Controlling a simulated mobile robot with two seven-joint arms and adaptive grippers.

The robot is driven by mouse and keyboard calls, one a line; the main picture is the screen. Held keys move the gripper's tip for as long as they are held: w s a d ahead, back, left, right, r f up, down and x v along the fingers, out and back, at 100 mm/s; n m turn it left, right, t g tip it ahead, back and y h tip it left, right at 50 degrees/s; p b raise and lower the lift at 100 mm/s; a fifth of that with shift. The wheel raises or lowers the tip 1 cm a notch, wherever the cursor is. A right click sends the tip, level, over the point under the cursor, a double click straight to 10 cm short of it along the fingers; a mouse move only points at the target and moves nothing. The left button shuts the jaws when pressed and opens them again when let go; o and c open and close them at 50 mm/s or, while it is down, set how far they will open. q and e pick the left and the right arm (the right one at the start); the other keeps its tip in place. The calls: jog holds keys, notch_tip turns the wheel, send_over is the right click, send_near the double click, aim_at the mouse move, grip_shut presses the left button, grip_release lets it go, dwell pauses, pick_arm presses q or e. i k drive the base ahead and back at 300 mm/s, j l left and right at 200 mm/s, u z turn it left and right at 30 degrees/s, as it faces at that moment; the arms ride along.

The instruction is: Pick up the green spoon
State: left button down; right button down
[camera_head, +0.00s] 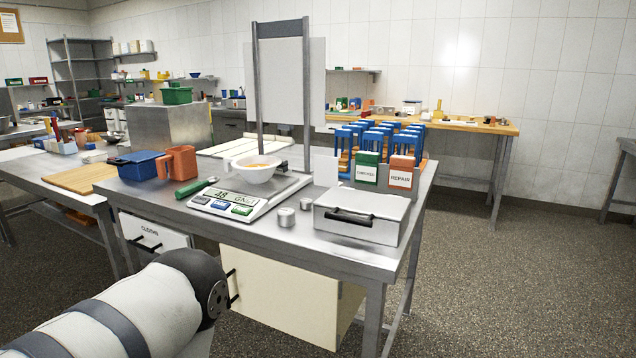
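The green spoon (191,187) lies on the steel-topped table (340,262), near its left front edge. Its green handle points to the lower left and its metal bowl end is close to the scale. It lies just left of the white kitchen scale (247,203) and in front of an orange-brown container (178,163). Part of my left arm shows at the bottom left, in front of and below the table. No fingers of my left gripper can be seen. My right arm and gripper are out of the picture.
A blue bin (138,166) stands behind left of the spoon. Small metal weights (286,217) and a metal box (361,215) stand right of the scale. The table's left front strip is bare.

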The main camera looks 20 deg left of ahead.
aim_at(183, 192)
jog(key=u, duration=1.25)
